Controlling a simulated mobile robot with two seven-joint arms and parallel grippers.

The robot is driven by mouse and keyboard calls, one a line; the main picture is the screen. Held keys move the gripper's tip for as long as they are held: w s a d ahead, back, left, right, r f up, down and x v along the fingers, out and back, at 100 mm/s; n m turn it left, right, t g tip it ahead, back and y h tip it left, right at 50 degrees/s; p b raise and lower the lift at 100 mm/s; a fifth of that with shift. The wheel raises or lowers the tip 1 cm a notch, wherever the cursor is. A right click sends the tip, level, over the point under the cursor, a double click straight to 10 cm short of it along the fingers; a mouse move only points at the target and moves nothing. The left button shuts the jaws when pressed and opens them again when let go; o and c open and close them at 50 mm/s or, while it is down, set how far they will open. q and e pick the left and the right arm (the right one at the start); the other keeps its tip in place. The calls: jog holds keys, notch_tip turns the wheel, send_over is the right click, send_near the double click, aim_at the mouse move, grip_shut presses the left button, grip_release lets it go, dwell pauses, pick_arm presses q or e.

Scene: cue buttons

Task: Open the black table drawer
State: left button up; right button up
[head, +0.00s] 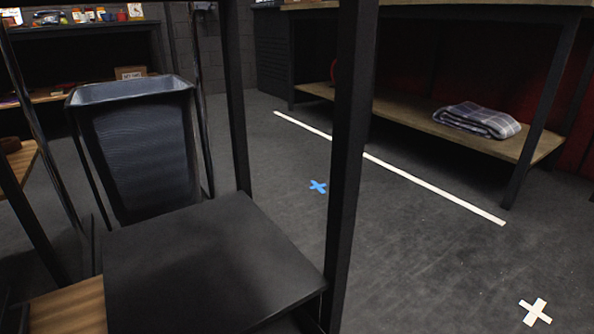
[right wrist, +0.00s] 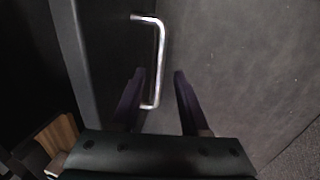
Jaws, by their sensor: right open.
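A silver bar handle (right wrist: 161,60) stands out from a dark drawer front (right wrist: 117,45) in the right wrist view. My right gripper (right wrist: 160,73) is open, with one dark finger on each side of the handle's lower part in the picture. The fingers are not closed on the bar, and I cannot tell how far the bar lies from them in depth. In the head view a flat black surface (head: 200,262) lies at the bottom; I cannot tell whether it belongs to the drawer's table. Neither gripper shows in the head view.
A dark mesh bin (head: 140,150) stands behind the black surface. A dark upright post (head: 348,150) crosses the head view. At the right, a workbench has a lower shelf (head: 415,118) with a folded plaid blanket (head: 477,119). The floor (head: 420,260) between is clear, with tape marks.

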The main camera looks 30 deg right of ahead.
notch_tip(320, 180, up, 10)
jog(key=s+p, duration=0.1)
jog(key=p, duration=0.8)
jog(key=shift+s, duration=0.4)
jog(key=shift+f, duration=0.15)
jog(key=w+d+r+m+p, duration=0.1)
jog(key=r+m+p, duration=0.4)
jog(key=r+p, duration=2.3)
jog(key=d+r+m+t+p, duration=0.1)
jog(key=d+r+m+p, duration=0.2)
jog(key=r+p, duration=2.6)
jog(key=w+d+r+m+p, duration=0.1)
jog(key=r+m+p, duration=0.7)
jog(key=r+p, duration=2)
notch_tip(320, 180, up, 26)
jog(key=shift+w+d+f+m+p, duration=0.2)
jog(key=shift+w+d+m+p, duration=0.15)
jog(key=shift+d, duration=0.3)
